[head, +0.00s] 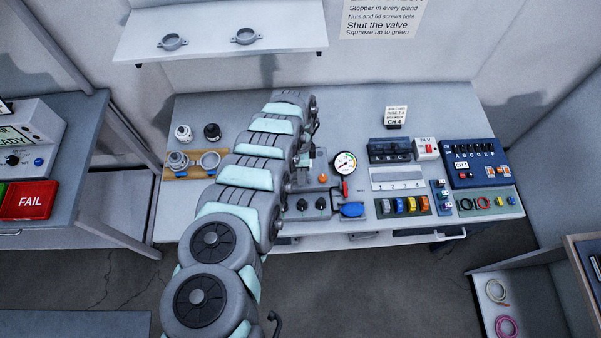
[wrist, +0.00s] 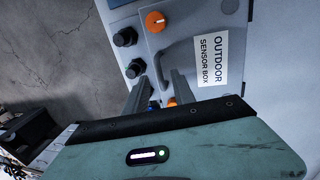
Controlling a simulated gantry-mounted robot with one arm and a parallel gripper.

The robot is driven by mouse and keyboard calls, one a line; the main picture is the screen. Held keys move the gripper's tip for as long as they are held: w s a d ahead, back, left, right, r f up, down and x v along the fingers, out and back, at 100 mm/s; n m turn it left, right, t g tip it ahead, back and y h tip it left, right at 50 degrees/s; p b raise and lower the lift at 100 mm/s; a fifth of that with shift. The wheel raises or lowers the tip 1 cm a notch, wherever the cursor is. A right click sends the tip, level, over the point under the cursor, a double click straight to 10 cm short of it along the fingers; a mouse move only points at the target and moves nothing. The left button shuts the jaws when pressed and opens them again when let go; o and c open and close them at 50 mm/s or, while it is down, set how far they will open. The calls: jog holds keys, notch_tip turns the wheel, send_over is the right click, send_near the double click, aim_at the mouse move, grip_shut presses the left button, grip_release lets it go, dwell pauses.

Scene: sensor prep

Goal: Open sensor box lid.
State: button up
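The sensor box lid (wrist: 180,30) shows in the wrist view as a light grey face with the label "OUTDOOR SENSOR BOX" (wrist: 212,60). A dark grey arched handle (wrist: 168,50) stands on it. An orange knob (wrist: 155,21) is at one corner, and a second orange piece (wrist: 172,102) shows partly behind a finger. My gripper (wrist: 159,78) is open, its two fingers apart near the handle's lower end; I cannot tell whether they touch it. In the head view my arm hides most of the box; an orange knob (head: 323,178) shows beside it.
Two black glands (wrist: 125,37) stick out beside the lid. A wooden holder (head: 182,176) with ring parts is at left.

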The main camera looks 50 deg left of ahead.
jog(key=shift+s+f, duration=0.1)
jog(key=shift+f, duration=0.3)
grip_shut()
dwell(1.4)
